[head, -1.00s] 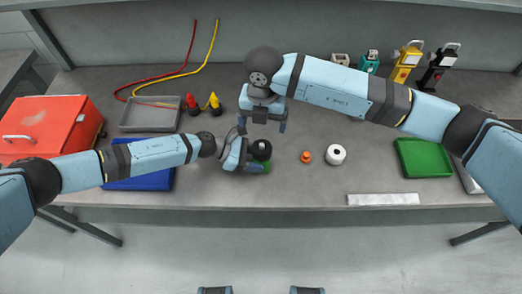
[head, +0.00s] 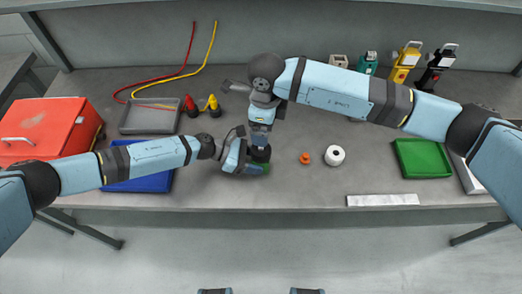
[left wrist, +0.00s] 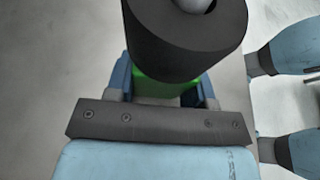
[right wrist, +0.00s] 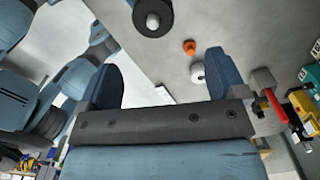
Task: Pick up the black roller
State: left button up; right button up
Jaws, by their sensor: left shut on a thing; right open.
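The black roller (head: 261,154) is near the table's front middle, partly hidden by my right gripper. It fills the top of the left wrist view (left wrist: 185,45) and shows its pale hub in the right wrist view (right wrist: 153,17). A green piece (head: 256,168) is at the roller's lower end; it also shows between the fingers in the left wrist view (left wrist: 165,90). My left gripper (left wrist: 165,85) is shut on this green piece, and the roller appears to stand on it. My right gripper (right wrist: 162,85) is open and empty just above the roller, which lies beyond its fingertips.
An orange part (head: 305,158) and a white roller (head: 334,155) stand to the right. A green tray (head: 423,158) and a pale strip (head: 383,199) are farther right. A blue tray (head: 140,180), grey tray (head: 150,117) and red box (head: 50,125) are left. Several devices line the back.

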aim_at(261, 150)
notch_tip(261, 150, down, 6)
jog(key=f, duration=0.3)
jog(key=a+f, duration=0.1)
jog(key=f, duration=0.1)
jog(key=shift+s, duration=0.25)
jog(key=c, duration=1.1)
